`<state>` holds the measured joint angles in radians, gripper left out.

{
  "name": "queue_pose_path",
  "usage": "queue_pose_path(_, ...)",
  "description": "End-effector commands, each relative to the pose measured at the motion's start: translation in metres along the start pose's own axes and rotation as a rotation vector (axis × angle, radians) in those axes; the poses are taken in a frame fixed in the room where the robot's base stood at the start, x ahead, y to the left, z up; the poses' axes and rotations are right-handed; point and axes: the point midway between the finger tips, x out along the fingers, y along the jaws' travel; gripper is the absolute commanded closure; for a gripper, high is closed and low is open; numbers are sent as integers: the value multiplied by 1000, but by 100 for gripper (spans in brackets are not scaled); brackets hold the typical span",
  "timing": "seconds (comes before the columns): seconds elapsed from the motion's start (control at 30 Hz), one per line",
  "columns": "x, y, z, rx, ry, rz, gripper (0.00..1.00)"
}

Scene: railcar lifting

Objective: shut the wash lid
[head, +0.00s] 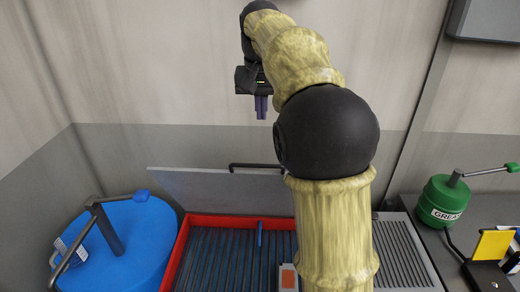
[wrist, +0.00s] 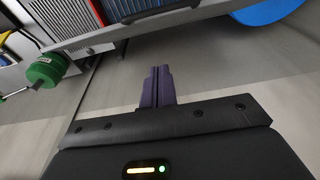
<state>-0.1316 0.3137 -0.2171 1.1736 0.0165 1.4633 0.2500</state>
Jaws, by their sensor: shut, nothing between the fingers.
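The wash lid (head: 215,190) is a grey panel standing raised along the back of the red-rimmed wash basin (head: 176,250). A black bar handle (head: 255,166) runs along its top edge. The lid's edge and handle (wrist: 160,14) also show at the top of the wrist view. My gripper (head: 261,107) is above the lid and apart from it, with its purple fingers pointing down. The fingers (wrist: 157,88) are together and empty in the wrist view. My arm hides the right part of the lid and basin.
A blue drum (head: 145,240) with a pump handle stands left of the basin. A green grease can (head: 440,200) and a yellow plate (head: 492,245) are on the right counter. A blue-handled tool (head: 260,235) and a grey-orange item (head: 288,279) are in the basin. The wall is close behind.

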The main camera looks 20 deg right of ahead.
Motion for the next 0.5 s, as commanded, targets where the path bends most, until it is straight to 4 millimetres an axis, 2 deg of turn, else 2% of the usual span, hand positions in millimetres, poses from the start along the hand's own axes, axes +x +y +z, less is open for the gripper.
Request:
queue_pose_path(0.27, 17, 0, 0, -1, -3, 1, 100)
queue_pose_path(0.5, 55, 0, 1, -2, -4, 1, 100)
